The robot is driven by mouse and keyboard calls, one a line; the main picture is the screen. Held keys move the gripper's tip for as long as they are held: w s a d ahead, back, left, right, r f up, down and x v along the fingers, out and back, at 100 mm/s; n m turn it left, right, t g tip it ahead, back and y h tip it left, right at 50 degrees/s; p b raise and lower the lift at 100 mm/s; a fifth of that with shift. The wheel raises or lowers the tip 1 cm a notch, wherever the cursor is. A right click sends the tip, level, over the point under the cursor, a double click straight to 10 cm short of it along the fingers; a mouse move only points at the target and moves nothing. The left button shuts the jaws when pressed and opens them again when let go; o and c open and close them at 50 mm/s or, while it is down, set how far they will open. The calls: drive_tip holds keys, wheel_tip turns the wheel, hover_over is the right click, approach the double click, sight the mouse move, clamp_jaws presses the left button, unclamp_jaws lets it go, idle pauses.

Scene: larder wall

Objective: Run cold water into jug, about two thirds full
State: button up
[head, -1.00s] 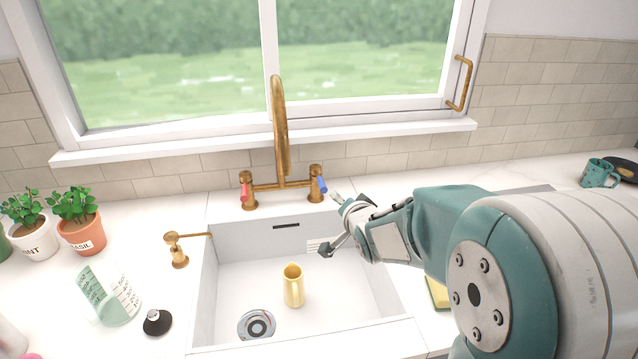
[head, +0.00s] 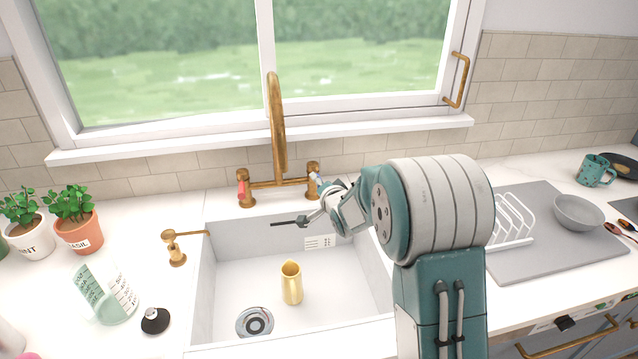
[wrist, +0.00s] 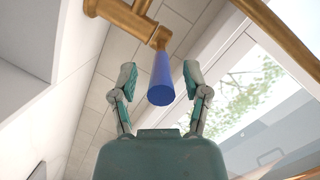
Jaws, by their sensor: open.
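A gold jug (head: 291,284) stands upright in the white sink (head: 335,323), right of the drain; its inside is too small to judge. The brass tap (head: 279,125) arches above the sink, and no water shows from it. Its red lever (head: 241,190) is on the left. The blue lever (head: 315,182) is on the right, partly behind my gripper (head: 312,203). In the wrist view, the blue lever (wrist: 161,80) hangs between the two fingers of my gripper (wrist: 160,82). The fingers are open, with a gap on each side of the lever.
A grey drying mat (head: 560,245) with a bowl (head: 578,211) lies right.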

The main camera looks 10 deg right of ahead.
drive_tip(key=shift+w+f, duration=0.1)
drive_tip(key=shift+w, duration=0.3)
clamp_jaws()
drive_tip(key=shift+d+n+g+y, duration=0.3)
drive_tip(key=shift+d+n+y, duration=0.65)
drive_tip(key=shift+y, duration=0.35)
drive_tip(key=shift+a, duration=0.1)
